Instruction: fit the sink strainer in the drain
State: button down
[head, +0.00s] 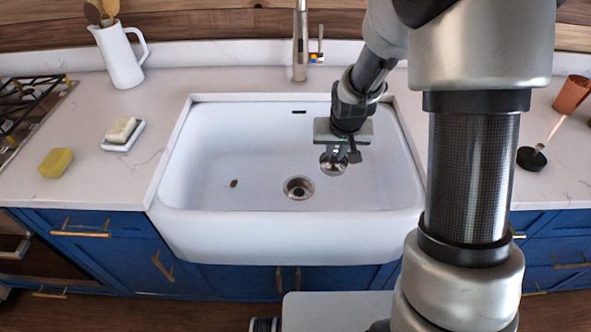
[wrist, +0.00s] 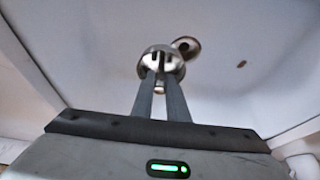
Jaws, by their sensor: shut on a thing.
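The sink strainer (head: 333,163) is a small round metal piece held in my gripper (head: 345,154), above the basin of the white sink (head: 215,140). My gripper is shut on it. The drain (head: 299,188) is a round metal ring with a dark centre in the basin floor, to the left of and nearer than the strainer in the head view. In the wrist view the strainer (wrist: 160,62) sits at the fingertips (wrist: 161,85) and partly covers the drain (wrist: 186,46) behind it. The strainer is apart from the drain.
A small brown scrap (head: 234,183) lies on the basin floor left of the drain. The faucet (head: 300,45) stands behind the sink. A yellow sponge (head: 55,162), a soap dish (head: 124,136) and a white pitcher (head: 120,55) are on the left counter. The rest of the basin is clear.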

jog(key=w+a+f+b, duration=0.8)
jog(key=w+a+f, duration=0.1)
jog(key=f, duration=0.3)
jog(key=shift+w+f, duration=0.3)
jog(key=shift+w, duration=0.25)
jog(key=shift+f+b, duration=4.2)
jog(key=shift+f, duration=1.5)
jog(key=c, duration=1.6)
grip_release()
jog(key=shift+c, duration=0.2)
